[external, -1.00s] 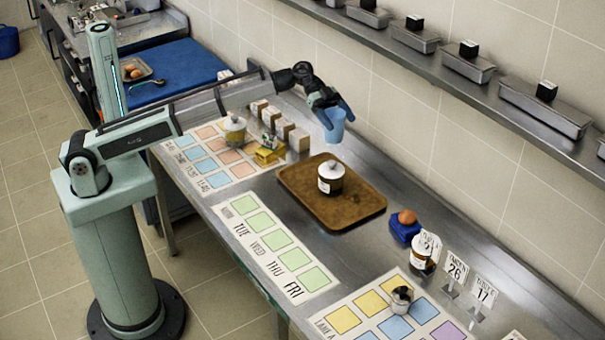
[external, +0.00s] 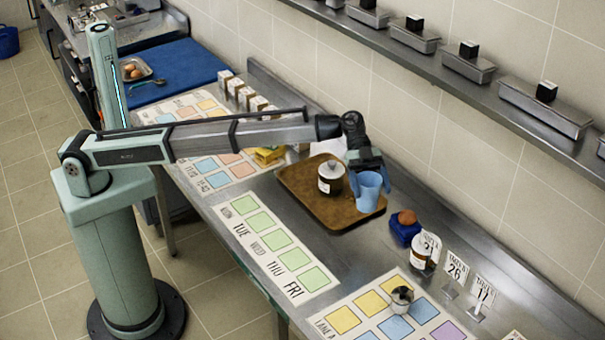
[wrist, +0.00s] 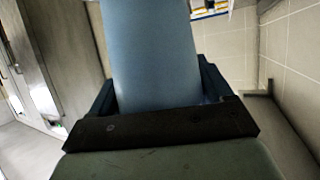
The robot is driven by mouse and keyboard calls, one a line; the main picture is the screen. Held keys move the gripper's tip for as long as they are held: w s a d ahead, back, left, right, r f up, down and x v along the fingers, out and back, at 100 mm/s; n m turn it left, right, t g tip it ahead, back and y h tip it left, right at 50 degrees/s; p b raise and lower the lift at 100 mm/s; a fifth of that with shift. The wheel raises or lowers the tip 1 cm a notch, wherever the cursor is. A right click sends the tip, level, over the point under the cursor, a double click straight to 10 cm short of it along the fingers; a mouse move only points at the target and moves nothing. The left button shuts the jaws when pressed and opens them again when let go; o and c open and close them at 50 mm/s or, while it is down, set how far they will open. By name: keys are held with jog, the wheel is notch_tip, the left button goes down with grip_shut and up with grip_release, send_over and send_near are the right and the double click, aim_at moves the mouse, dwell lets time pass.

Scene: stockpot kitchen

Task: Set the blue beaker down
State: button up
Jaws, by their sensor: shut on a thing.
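The blue beaker (external: 368,191) is upright between the fingers of my gripper (external: 367,176) in the external view. It appears over the right part of the brown tray (external: 322,217); I cannot tell whether its base touches the tray. In the wrist view the beaker (wrist: 152,55) fills the middle, with the dark fingers of my gripper (wrist: 165,90) on both sides of it. A jar with a white label and lid (external: 330,178) stands on the tray, left of the beaker.
A brown egg on a blue holder (external: 405,228) stands right of the tray, with another labelled jar (external: 423,252) and number cards (external: 456,268) beyond it. A day chart (external: 278,248) lies in front. The tray's front part is clear.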

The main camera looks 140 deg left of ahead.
notch_tip(320, 180, down, 14)
jog(key=shift+r, duration=0.15)
dwell(0.7)
jog(key=o, duration=0.9)
jog(key=shift+o, duration=0.2)
jog(key=shift+s+r, duration=0.1)
jog(key=shift+s, duration=0.1)
jog(key=v, duration=0.7)
jog(key=shift+a, duration=0.15)
